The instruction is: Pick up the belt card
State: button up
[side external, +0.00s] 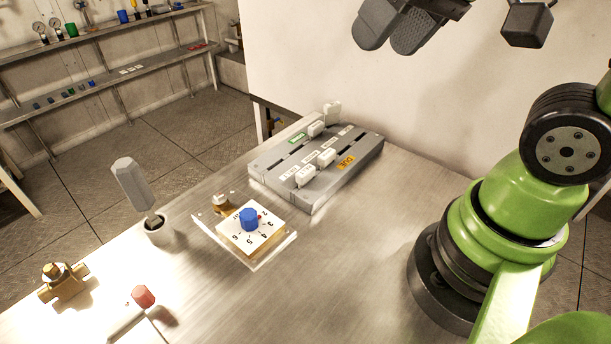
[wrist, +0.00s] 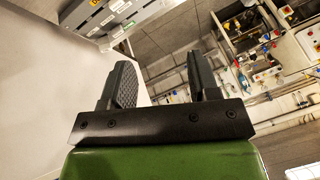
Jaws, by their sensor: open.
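My gripper (side external: 392,36) is open and empty, high above and behind the rack. In the wrist view the two fingers (wrist: 160,75) are spread apart, and part of the rack (wrist: 98,22) shows at the top left.
A blue dial on a white plate (side external: 262,240) sits left of the rack. The table (side external: 330,270) is clear at front centre.

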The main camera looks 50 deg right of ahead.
jog(key=w+f+n+g, duration=0.1)
jog(key=w+f+g, duration=0.2)
jog(key=w+f, duration=0.3)
jog(key=n+g+h, duration=0.2)
send_over(305, 170)
notch_tip(305, 170, down, 10)
jog(key=shift+g, duration=0.3)
jog(key=f, duration=0.5)
jog(key=shift+w+d+f, duration=0.1)
jog(key=shift+w+f, duration=0.15)
jog(key=shift+f, duration=0.1)
jog(key=f, duration=0.5)
jog(key=shift+s+f, duration=0.25)
jog(key=shift+f, duration=0.05)
jog(key=shift+c, duration=0.4)
jog(key=c, duration=0.5)
